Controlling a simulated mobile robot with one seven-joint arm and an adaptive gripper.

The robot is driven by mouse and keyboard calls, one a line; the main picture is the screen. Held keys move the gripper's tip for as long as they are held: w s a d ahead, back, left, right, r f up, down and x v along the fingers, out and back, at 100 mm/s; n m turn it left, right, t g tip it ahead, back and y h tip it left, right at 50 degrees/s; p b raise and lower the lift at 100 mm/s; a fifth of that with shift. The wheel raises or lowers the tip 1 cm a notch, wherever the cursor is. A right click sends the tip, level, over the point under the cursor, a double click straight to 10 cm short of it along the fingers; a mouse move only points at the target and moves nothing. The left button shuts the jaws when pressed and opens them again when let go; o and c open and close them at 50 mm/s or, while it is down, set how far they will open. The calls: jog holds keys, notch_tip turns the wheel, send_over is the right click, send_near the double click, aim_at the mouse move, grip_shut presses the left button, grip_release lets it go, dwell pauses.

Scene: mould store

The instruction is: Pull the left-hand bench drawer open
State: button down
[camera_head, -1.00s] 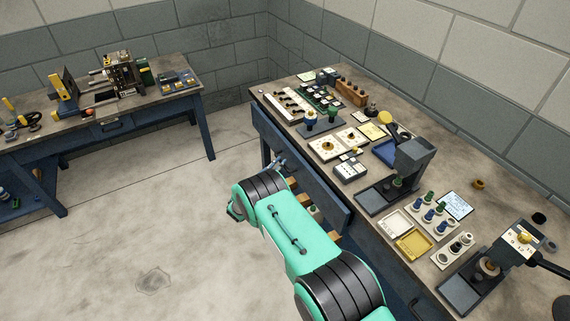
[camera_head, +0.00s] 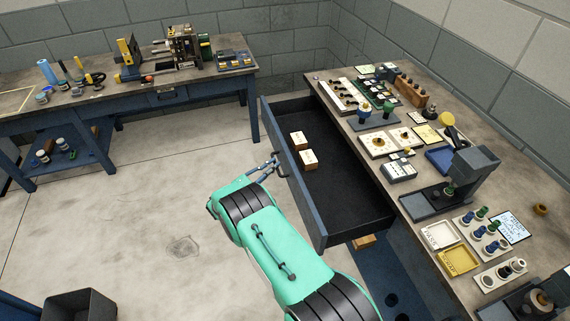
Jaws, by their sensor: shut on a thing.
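The bench drawer (camera_head: 352,192) stands pulled well out from the right-hand bench, with a blue front panel and a dark, mostly bare inside. Two small wooden blocks with pale labelled tops, one block (camera_head: 298,139) and another block (camera_head: 308,160), lie in it near the front. My gripper (camera_head: 274,166) is at the outer face of the drawer front, shut on its handle (camera_head: 281,165). The fingertips are small here, and my green arm comes up from below. The drawer's near end is partly above my arm in the picture.
The bench top (camera_head: 345,125) carries gauges, trays and a dark stand (camera_head: 470,170). Another bench (camera_head: 110,100) with tools stands at the back left. A dark bin (camera_head: 80,305) is at the lower left. The floor (camera_head: 150,215) left of the drawer is clear.

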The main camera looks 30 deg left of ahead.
jog(key=shift+s+a+f, duration=0.15)
jog(key=shift+s+a, duration=0.25)
jog(key=shift+s, duration=0.1)
jog(key=c, duration=1.6)
grip_release()
jog(key=shift+s+a, duration=0.15)
jog(key=v, duration=1.1)
jog(key=shift+s+a, duration=0.15)
jog(key=shift+s, duration=0.1)
